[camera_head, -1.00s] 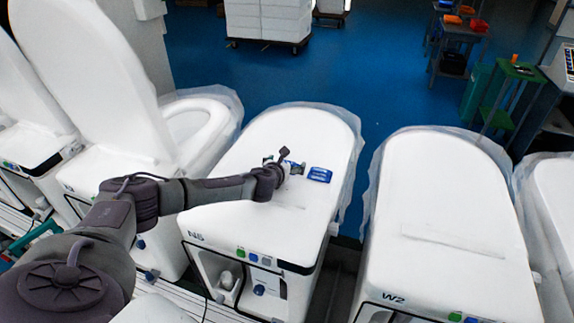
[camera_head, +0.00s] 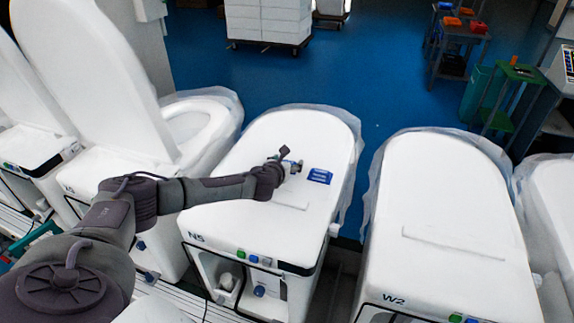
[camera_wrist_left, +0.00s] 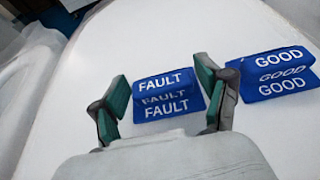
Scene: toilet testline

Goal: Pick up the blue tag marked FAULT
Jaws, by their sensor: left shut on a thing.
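The blue tag marked FAULT (camera_wrist_left: 168,93) stands between the green-padded fingers of my left gripper (camera_wrist_left: 163,85) in the left wrist view. The gripper is shut on it, with the white lettering facing the camera. In the head view my left gripper (camera_head: 288,164) is over the white lid of the toilet N5 (camera_head: 255,155), and the FAULT tag is mostly hidden by it. A second blue tag marked GOOD (camera_wrist_left: 275,74) stands on the lid just right of the gripper; it also shows in the head view (camera_head: 320,176). My right gripper is not in view.
Toilet W2 (camera_head: 445,200) stands to the right with its lid closed. To the left a toilet has its lid raised (camera_head: 85,75). The blue floor (camera_head: 380,80) behind is open, with a small table of bins (camera_head: 458,42) further back. The N5 lid is otherwise mostly clear.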

